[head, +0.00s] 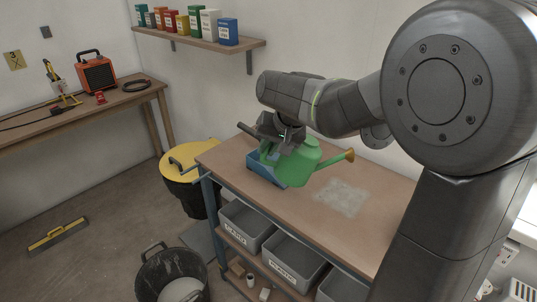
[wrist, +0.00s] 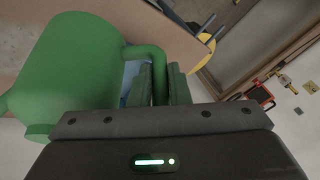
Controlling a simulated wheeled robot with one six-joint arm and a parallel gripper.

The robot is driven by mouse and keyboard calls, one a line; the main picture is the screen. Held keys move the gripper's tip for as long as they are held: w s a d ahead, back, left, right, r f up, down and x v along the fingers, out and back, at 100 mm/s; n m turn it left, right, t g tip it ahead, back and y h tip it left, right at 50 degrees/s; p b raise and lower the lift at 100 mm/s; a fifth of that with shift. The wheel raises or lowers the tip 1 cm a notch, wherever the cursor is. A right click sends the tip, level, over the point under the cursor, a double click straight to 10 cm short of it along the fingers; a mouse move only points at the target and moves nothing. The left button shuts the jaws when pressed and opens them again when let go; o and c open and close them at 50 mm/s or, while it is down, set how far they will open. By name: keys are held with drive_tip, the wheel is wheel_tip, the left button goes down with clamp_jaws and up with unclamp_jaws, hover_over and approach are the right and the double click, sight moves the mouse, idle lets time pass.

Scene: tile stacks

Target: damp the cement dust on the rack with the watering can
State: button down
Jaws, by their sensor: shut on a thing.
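The green watering can (head: 297,165) is over the left part of the rack's wooden top (head: 238,162). Its spout points right and its brass-coloured rose (head: 349,155) is up, above and behind the dust. The can looks roughly upright. My gripper (head: 279,143) is shut on its handle; in the wrist view the fingers (wrist: 166,84) close around the green handle beside the can's body (wrist: 80,65). The pale grey cement dust (head: 342,198) lies as a patch on the top, to the right of the can.
A blue tray (head: 262,170) sits on the rack top, partly hidden by the can; I cannot tell if they touch. Grey bins (head: 292,262) fill the shelf below. A yellow-lidded bin (head: 185,172) and black bucket (head: 172,274) stand left. A wall shelf (head: 205,38) holds several containers.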

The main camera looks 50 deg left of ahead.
drive_tip(key=shift+w+d+r+m+g+y, duration=0.15)
drive_tip(key=shift+w+d+r+g+y, duration=0.25)
drive_tip(key=shift+r, duration=0.55)
drive_tip(key=shift+w+d+r+m+g+y, duration=0.15)
drive_tip(key=shift+w+r+g+y, duration=0.25)
drive_tip(key=shift+r, duration=0.5)
drive_tip(key=shift+w+d+r+m+g+y, duration=0.1)
drive_tip(key=shift+w+d+r+g+y, duration=0.35)
drive_tip(key=shift+r, duration=0.5)
drive_tip(key=shift+r+g, duration=0.25)
drive_tip(key=shift+r+n+t+h+p, duration=0.35)
drive_tip(key=shift+t+h+p, duration=0.6)
drive_tip(key=shift+p, duration=0.55)
drive_tip(key=shift+r+n+t+h+p, duration=0.3)
drive_tip(key=shift+t+h+p, duration=0.45)
drive_tip(key=shift+t+p, duration=0.55)
drive_tip(key=shift+r+n+t+h+p, duration=0.3)
drive_tip(key=shift+t+h+p, duration=0.55)
drive_tip(key=shift+p, duration=0.85)
